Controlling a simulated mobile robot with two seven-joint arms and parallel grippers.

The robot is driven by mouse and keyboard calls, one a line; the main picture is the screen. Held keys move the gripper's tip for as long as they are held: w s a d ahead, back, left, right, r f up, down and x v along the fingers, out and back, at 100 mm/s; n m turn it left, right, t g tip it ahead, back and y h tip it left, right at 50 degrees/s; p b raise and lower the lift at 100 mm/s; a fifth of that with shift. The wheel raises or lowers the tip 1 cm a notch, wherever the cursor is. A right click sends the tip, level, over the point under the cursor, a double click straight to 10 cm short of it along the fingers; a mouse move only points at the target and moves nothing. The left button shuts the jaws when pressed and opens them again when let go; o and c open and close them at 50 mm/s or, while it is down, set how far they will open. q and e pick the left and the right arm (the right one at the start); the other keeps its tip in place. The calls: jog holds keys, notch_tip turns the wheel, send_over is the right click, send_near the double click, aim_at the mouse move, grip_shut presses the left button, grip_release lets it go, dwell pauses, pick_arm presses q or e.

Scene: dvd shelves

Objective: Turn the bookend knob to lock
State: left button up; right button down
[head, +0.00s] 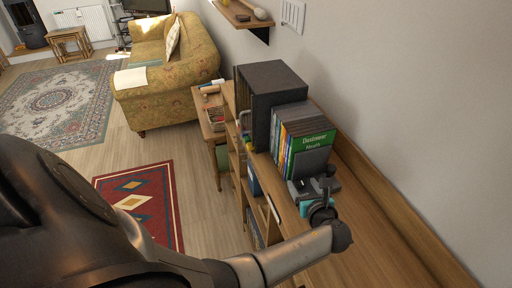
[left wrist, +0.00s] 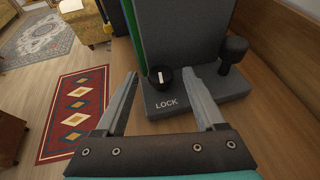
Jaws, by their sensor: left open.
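The dark grey bookend (left wrist: 180,50) stands upright on the shelf top against a row of DVD cases. Its base carries the white word LOCK. A round black knob (left wrist: 160,76) with a white line sits on the base above that word. My left gripper (left wrist: 163,82) is open, with one finger left of the knob and one right of it; I cannot tell whether either touches. In the head view the bookend (head: 309,163) is partly hidden behind my left gripper (head: 318,195). My right gripper is not in view.
A black post with a thick head (left wrist: 232,54) rises from the bookend's base at the right. DVD cases (head: 298,135) and a large dark box (head: 272,100) stand farther along the shelf, beside the wall. The wooden shelf top (head: 375,240) is clear at the near right.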

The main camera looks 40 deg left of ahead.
pick_arm(q)
jog(key=shift+s+a+m+t+h, duration=0.15)
jog(key=shift+s+m+t+h, duration=0.05)
jog(key=shift+m+t+h, duration=0.35)
jog(key=shift+s+a+m+t+h, duration=0.1)
jog(key=shift+a+m+t+h, duration=0.1)
jog(key=shift+m+t+h, duration=0.7)
jog(key=m+h, duration=0.1)
jog(key=m, duration=0.1)
jog(key=m+t+h, duration=0.1)
jog(key=h, duration=0.1)
jog(key=shift+s+a+m, duration=0.1)
jog(key=shift+a+m, duration=0.2)
jog(key=shift+m, duration=0.05)
jog(key=shift+s+d+h, duration=0.15)
jog(key=shift+s+h, duration=0.2)
jog(key=shift+h, duration=0.2)
jog(key=p+v, duration=0.2)
jog(key=v, duration=1.3)
jog(key=s+f+n+g+h+b, duration=0.1)
jog(key=s+f+n+g+b, duration=0.2)
jog(key=f+n, duration=0.9)
jog(key=s+d+f+n+g+b, duration=0.1)
jog(key=s+f+n+g+b, duration=0.2)
jog(key=f+n, duration=0.9)
jog(key=shift+s+d+f+n+g+h+b, duration=0.35)
jog(key=shift+s+f+g, duration=0.4)
jog(key=shift+s+g, duration=1.05)
jog(key=shift+s+t, duration=0.4)
jog(key=shift+t, duration=0.05)
